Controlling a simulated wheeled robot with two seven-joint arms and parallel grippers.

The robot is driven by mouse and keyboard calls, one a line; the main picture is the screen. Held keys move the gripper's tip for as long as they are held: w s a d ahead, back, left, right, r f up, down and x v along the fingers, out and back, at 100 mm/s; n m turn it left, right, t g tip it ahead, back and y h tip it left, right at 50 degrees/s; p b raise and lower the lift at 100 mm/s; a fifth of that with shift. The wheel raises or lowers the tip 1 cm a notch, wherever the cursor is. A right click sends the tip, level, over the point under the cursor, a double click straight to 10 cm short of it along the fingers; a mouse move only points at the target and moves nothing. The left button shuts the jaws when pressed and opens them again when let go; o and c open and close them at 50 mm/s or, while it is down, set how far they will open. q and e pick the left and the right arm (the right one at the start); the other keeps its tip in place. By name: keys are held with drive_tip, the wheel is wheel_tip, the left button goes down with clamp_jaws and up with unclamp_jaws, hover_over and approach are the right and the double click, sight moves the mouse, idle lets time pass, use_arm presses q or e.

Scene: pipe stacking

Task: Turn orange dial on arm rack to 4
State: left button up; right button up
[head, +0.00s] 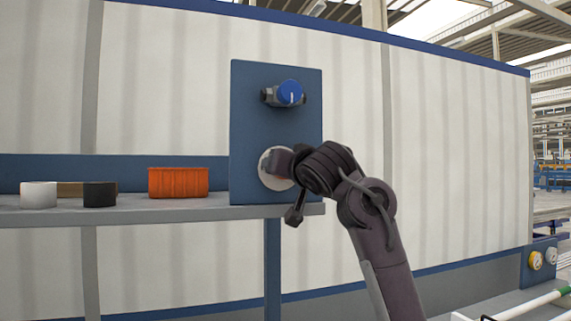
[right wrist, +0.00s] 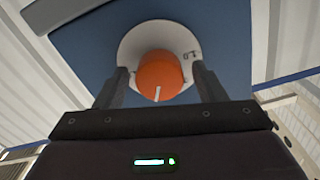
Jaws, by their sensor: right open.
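The orange dial (right wrist: 160,77) sits on a pale round plate (right wrist: 134,45) on the blue panel (head: 245,110). In the right wrist view the dial has a white pointer line toward the bottom of the picture; a "0" mark shows on the plate at its right. In the head view the dial is mostly hidden behind my right gripper (head: 280,165), and the plate shows around it. My right gripper, also in the right wrist view (right wrist: 160,82), is open, with one finger on each side of the dial. I cannot tell whether the fingers touch it. My left gripper is not in view.
A blue knob (head: 290,93) sits on the panel above the dial. A shelf (head: 150,213) at left bears an orange ribbed container (head: 178,182), a white cylinder (head: 38,195) and a black cylinder (head: 100,194). Yellow and white gauges (head: 543,259) stand at far right.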

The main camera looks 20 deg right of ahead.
drive_tip(key=c, duration=1)
drive_tip(key=shift+m+b, duration=0.3)
drive_tip(key=shift+m, duration=0.8)
drive_tip(key=m, duration=0.7)
drive_tip(key=shift+m, duration=1.4)
